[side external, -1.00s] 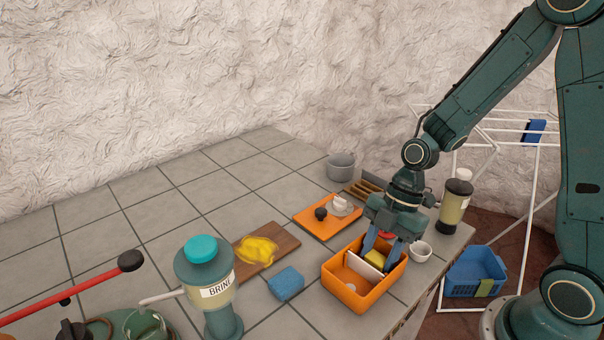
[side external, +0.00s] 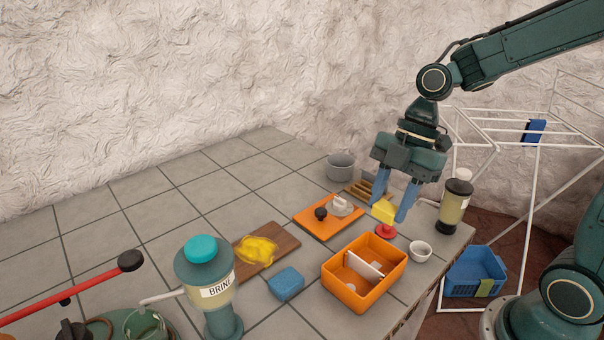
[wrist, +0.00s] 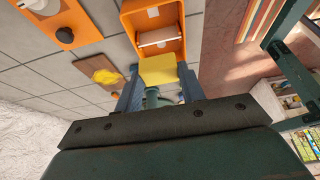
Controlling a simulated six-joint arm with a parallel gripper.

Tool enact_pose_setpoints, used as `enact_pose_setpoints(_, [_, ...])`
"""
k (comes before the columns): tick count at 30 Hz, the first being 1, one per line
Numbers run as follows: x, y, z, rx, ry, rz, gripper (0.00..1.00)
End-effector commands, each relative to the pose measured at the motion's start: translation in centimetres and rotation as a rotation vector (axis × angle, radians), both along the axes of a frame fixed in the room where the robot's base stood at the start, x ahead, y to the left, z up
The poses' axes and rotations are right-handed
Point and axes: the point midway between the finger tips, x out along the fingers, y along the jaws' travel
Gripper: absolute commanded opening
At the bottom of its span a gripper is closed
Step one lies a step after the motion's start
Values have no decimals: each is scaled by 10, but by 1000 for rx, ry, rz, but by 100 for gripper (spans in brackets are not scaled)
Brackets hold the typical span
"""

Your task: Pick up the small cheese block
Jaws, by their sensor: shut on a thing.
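The small cheese block is a yellow block (side external: 384,211), held between the blue fingers of my gripper (side external: 394,204) in the side view. It hangs in the air above the counter, behind the orange divided box (side external: 344,293). In the wrist view the cheese block (wrist: 158,69) sits between the fingertips of my gripper (wrist: 157,85), and the orange box (wrist: 128,22) lies beyond it. The box holds a white divider (side external: 363,264), and no yellow block shows in it.
A red knob-like item (side external: 386,232) and a white bowl (side external: 420,250) are behind and right of the box. An orange board (side external: 313,222), a blue sponge (side external: 286,284), a wooden board with a yellow item (side external: 257,250) and a brine dispenser (side external: 209,280) stand to the left.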

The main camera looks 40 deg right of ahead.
Motion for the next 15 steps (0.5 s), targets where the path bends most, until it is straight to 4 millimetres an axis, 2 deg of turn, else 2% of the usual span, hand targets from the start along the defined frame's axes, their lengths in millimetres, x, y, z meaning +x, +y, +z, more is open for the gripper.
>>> enact_pose_setpoints(1, [1,-1,12,-2,-7,-1,17])
enact_pose_setpoints(6, [1,-1,45,-3,-4,0,17])
enact_pose_setpoints(15, [0,0,69,0,-1,0,17])
